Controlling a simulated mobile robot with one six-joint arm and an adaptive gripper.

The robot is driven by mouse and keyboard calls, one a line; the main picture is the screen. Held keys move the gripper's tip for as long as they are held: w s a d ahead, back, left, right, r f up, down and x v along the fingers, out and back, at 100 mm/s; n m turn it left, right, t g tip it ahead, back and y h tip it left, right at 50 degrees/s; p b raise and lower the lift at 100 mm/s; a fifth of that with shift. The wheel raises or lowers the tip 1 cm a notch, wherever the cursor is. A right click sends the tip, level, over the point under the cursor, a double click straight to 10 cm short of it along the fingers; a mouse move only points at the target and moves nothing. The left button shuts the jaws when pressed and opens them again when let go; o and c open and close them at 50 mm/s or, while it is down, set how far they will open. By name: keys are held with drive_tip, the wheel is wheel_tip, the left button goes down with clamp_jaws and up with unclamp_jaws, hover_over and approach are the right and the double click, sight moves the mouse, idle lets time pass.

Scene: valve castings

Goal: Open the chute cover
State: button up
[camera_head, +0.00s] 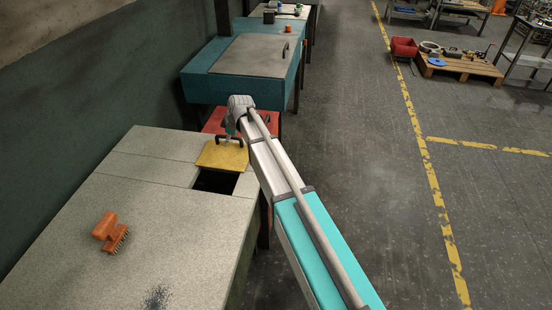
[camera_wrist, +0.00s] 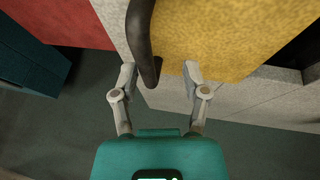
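The chute cover is a yellow plate (camera_head: 217,158) on the pale speckled bench top, with a black bar handle (camera_head: 236,141) near its far edge. A dark rectangular opening (camera_head: 215,182) shows on the near side of the cover. In the wrist view, the yellow cover (camera_wrist: 215,35) fills the upper right and the handle (camera_wrist: 140,35) comes down between my fingers. My gripper (camera_wrist: 160,72) is open, with a finger on each side of the handle's end and visible gaps. In the head view my gripper is small and largely hidden by my arm.
An orange brush (camera_head: 108,231) lies on the speckled bench (camera_head: 150,200), with dark specks (camera_head: 157,298) at its front. A red surface (camera_head: 213,121) stands just beyond the bench, then a teal unit (camera_head: 195,85) with a grey lid. A dark wall runs along the left.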

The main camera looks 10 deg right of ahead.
drive_tip(key=s, duration=0.1)
drive_tip(key=s+a, duration=0.1)
drive_tip(key=s, duration=0.3)
drive_tip(key=shift+a, duration=0.3)
drive_tip(key=shift+p+v, duration=0.95)
drive_tip(key=p+v, duration=1.1)
drive_tip(key=v, duration=0.1)
drive_tip(key=s+d+f+m+g+h+b, duration=0.2)
drive_tip(key=s+d+f+m+b, duration=0.2)
drive_tip(key=s+d+m, duration=0.5)
drive_tip(key=shift+s+d+f, duration=0.55)
drive_tip(key=shift+s+d, duration=1.2)
drive_tip(key=shift+s, duration=0.65)
wheel_tip(320, 180, up, 5)
drive_tip(key=n+t+y+p, duration=0.2)
drive_tip(key=n+p, duration=0.2)
drive_tip(key=n, duration=0.5)
hover_over(227, 157)
drive_tip(key=s+d, duration=0.3)
drive_tip(key=d, duration=0.1)
drive_tip(key=shift+f+b, duration=0.1)
drive_tip(key=shift+b, duration=0.2)
